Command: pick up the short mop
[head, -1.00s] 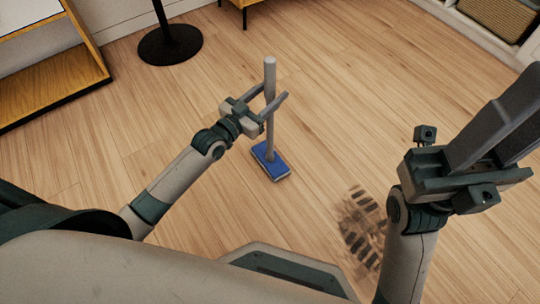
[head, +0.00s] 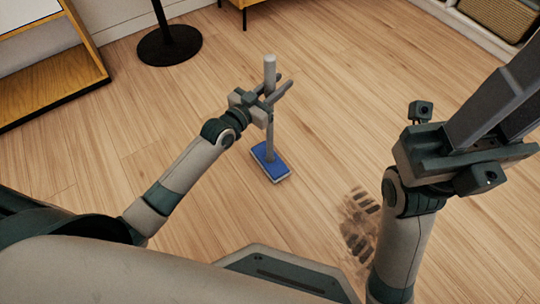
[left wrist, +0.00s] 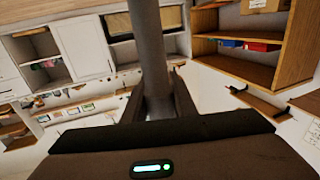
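The short mop stands on the wooden floor, its grey handle (head: 270,145) close to upright and its flat blue head (head: 270,162) resting on the boards. My left gripper (head: 278,86) is at the upper handle, with one finger on each side. The fingers are close together around the handle and look shut on it. In the left wrist view the handle (left wrist: 150,60) runs up between the two fingers (left wrist: 157,95). My right gripper (head: 500,100) is at the right, large and near the camera, away from the mop. Its fingers lie close together with nothing seen between them.
A round black stand base (head: 169,45) is on the floor behind the mop. A wooden shelf unit (head: 75,75) is at the left. A woven basket (head: 497,15) is at the top right. A dark smudged patch (head: 360,222) marks the floor. The floor around the mop is clear.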

